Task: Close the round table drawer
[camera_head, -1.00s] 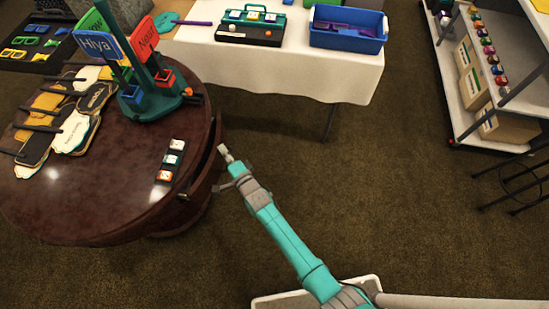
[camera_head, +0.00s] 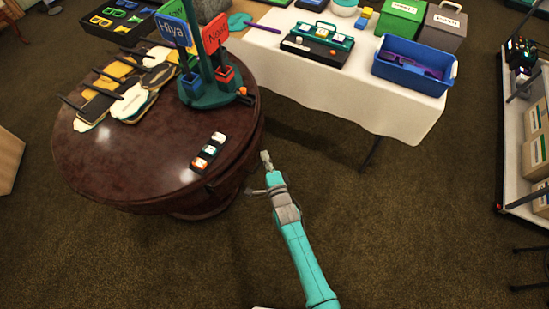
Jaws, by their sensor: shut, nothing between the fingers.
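The round table (camera_head: 130,165) is dark, glossy wood and stands at the left. Its drawer (camera_head: 240,160) is in the right side, under the tabletop rim. The drawer front looks close to the table's side, but I cannot tell whether it is fully flush. My gripper (camera_head: 265,156), at the end of my teal arm, is just right of the drawer front. Its fingers are shut and empty. A small gap of carpet seems to show between the fingertips and the drawer; contact is hard to judge.
On the round table are a green stand with signs (camera_head: 210,85), a small block strip (camera_head: 208,151) and several flat cutouts (camera_head: 125,100). A white-clothed table (camera_head: 340,85) with a blue bin (camera_head: 415,68) stands behind. A shelf (camera_head: 520,140) is at right. Carpet between is free.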

